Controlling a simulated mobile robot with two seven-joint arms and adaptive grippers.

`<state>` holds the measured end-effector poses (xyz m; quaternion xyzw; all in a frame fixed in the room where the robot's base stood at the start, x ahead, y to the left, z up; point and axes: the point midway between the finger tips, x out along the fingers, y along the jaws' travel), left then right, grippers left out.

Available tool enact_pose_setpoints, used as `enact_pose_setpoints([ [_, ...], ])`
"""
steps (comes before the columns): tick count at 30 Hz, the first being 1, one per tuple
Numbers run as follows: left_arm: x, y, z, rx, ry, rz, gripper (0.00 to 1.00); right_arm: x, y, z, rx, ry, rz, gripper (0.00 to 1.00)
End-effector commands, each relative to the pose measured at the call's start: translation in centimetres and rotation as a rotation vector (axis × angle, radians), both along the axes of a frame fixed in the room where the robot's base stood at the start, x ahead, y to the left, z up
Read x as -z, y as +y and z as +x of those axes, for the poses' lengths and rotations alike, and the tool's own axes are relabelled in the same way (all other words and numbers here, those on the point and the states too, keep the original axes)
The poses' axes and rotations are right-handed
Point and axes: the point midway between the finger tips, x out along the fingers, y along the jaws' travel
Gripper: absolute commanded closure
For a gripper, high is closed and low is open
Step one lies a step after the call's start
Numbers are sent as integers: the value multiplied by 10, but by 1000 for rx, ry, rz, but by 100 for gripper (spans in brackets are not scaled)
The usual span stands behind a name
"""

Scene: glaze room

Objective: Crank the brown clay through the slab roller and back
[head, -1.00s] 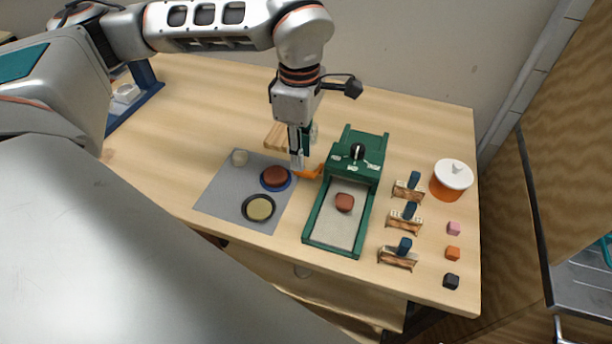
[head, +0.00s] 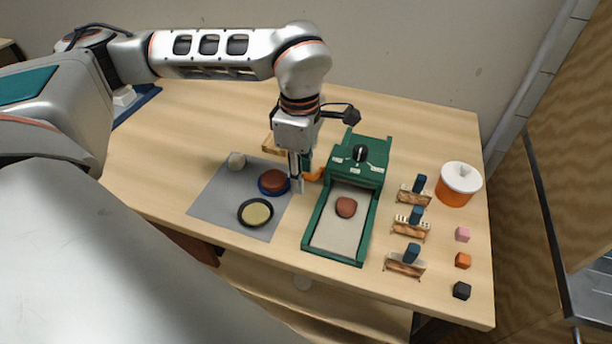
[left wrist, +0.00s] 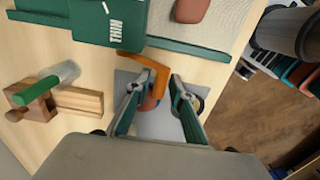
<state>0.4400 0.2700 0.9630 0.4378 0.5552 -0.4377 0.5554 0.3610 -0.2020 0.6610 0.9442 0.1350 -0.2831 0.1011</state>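The green slab roller (head: 325,222) stands on the table, with a reddish-brown clay lump (head: 346,207) on its pale bed, in front of the roller housing (head: 358,160). The lump also shows at the top of the left wrist view (left wrist: 192,10). The orange crank (head: 314,174) sticks out of the roller's left side. My left gripper (head: 296,186) points down just left of the crank. In the left wrist view its fingers (left wrist: 156,84) are apart, with the orange crank (left wrist: 157,72) at the fingertips; I cannot tell if they touch. My right gripper is out of view.
Left of the roller, a grey mat (head: 213,202) holds a blue plate with brown clay (head: 273,182), a dark plate with yellowish clay (head: 255,212) and a pale lump (head: 236,161).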

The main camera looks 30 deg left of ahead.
Motion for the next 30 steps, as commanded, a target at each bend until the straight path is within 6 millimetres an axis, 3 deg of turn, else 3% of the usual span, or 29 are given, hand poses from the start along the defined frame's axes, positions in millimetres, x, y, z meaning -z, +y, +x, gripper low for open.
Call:
enact_pose_setpoints([
  [18, -20, 6, 27, -1, -3, 1, 78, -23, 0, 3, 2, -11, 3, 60],
  [30, -20, 7, 29, -1, -1, 0, 78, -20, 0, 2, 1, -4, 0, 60],
])
